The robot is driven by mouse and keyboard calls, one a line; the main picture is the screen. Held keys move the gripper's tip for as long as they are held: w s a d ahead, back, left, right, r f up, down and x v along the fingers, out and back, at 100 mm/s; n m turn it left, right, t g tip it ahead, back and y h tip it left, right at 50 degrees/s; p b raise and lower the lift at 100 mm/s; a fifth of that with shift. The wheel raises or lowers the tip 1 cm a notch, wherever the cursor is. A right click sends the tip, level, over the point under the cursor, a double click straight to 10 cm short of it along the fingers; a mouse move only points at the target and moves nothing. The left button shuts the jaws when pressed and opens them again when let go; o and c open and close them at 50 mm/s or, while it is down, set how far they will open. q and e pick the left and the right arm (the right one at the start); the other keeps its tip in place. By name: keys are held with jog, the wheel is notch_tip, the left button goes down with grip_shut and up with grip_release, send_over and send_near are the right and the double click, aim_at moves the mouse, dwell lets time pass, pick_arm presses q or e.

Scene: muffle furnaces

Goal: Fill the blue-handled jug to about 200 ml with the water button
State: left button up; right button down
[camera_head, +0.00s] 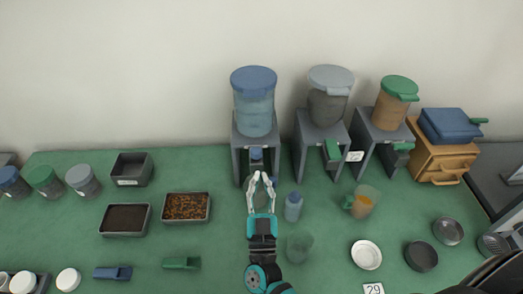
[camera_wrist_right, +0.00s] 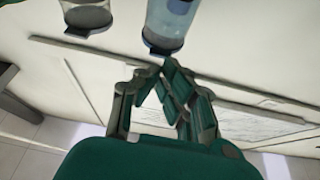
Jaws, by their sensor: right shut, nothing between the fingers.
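The water dispenser (camera_head: 254,105) is a clear blue tank with a blue lid on a grey stand at the back of the green bench. Its blue button or tap (camera_head: 256,154) shows at the front of the stand. My right gripper (camera_head: 261,176) is shut and empty just in front of it; contact cannot be told. In the right wrist view the gripper (camera_wrist_right: 158,72) shows below the blue tank (camera_wrist_right: 172,20). I cannot make out a blue-handled jug; the space under the tap is partly hidden by my gripper. A clear vessel (camera_head: 299,247) stands right of my arm, handle not visible.
A blue bottle (camera_head: 293,207) stands close right of my gripper. A green-handled jug with orange contents (camera_head: 365,200) is farther right. A grey hopper (camera_head: 328,105) and a brown hopper (camera_head: 391,108) stand beside the dispenser. Trays (camera_head: 187,219) lie left.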

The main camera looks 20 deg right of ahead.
notch_tip(320, 180, up, 4)
send_over(259, 154)
jog(key=s, duration=0.2)
jog(key=f+b, duration=0.2)
jog(key=shift+w+a+f, duration=0.2)
jog(key=shift+f, duration=0.15)
pick_arm(q)
jog(key=shift+w+f+b, duration=0.15)
jog(key=shift+f+b, duration=0.35)
jog(key=shift+f, duration=0.5)
jog(key=shift+w+f+b, duration=0.15)
jog(key=shift+f+b, duration=0.35)
jog(key=shift+f, duration=0.5)
pick_arm(e)
jog(key=shift+f, duration=0.6)
